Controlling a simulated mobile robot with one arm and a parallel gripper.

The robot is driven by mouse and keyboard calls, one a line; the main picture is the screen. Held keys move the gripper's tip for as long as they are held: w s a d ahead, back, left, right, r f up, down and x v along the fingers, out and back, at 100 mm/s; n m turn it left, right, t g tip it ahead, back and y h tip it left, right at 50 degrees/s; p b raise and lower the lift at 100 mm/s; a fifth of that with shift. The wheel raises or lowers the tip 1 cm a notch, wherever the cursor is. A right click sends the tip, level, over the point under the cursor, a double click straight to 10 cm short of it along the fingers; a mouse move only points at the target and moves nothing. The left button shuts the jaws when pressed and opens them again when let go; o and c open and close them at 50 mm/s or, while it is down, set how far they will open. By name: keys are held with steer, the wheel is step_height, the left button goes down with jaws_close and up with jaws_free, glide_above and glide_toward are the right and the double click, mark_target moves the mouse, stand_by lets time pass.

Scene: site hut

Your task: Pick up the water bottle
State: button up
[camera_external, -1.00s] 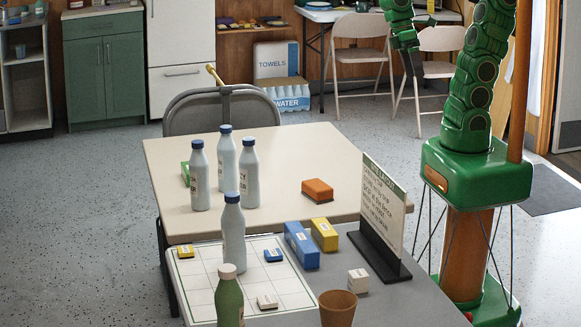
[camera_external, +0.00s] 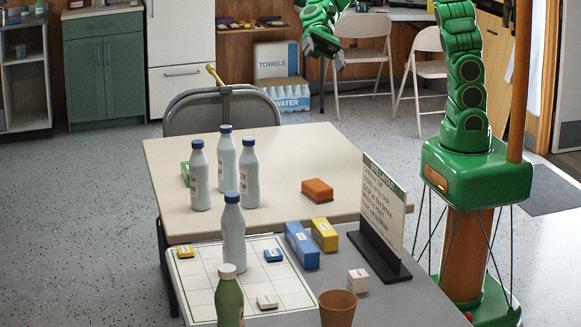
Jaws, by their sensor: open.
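Three pale bottles with dark blue caps stand upright close together on the beige table (camera_external: 300,140): a left one (camera_external: 200,180), a middle one (camera_external: 227,170) and a right one (camera_external: 249,178). A similar blue-capped bottle (camera_external: 233,240) stands nearer, on the white grid board. A green bottle with a whitish cap (camera_external: 230,300) is at the front edge of the picture. Which one is the water bottle I cannot tell, as the labels are too small to read. My gripper (camera_external: 325,58) is open and empty, in the air beyond the table's far edge, apart from all bottles.
An orange block (camera_external: 317,190) lies on the beige table. Blue (camera_external: 301,243) and yellow (camera_external: 324,234) boxes, a standing sign (camera_external: 383,210) and a brown cup (camera_external: 337,308) are on the nearer grey table. A grey folding chair (camera_external: 222,110) stands at the far side.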

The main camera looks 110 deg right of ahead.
steer(key=w+d+f+m+t, duration=0.4)
steer(key=w+d+m+t, duration=0.4)
steer(key=w+d+m, duration=0.6)
steer(key=n, duration=0.3)
glide_toward(245, 179)
steer(key=shift+w+a+r, duration=0.15)
steer(key=shift+a+r, duration=0.15)
steer(key=shift+a, duration=0.3)
steer(key=shift+w+a+f, duration=0.2)
steer(key=shift+a, duration=0.05)
steer(key=shift+w+x, duration=0.2)
steer(key=shift+x, duration=3.4)
steer(key=shift+d+f, duration=0.15)
steer(key=c, duration=1.4)
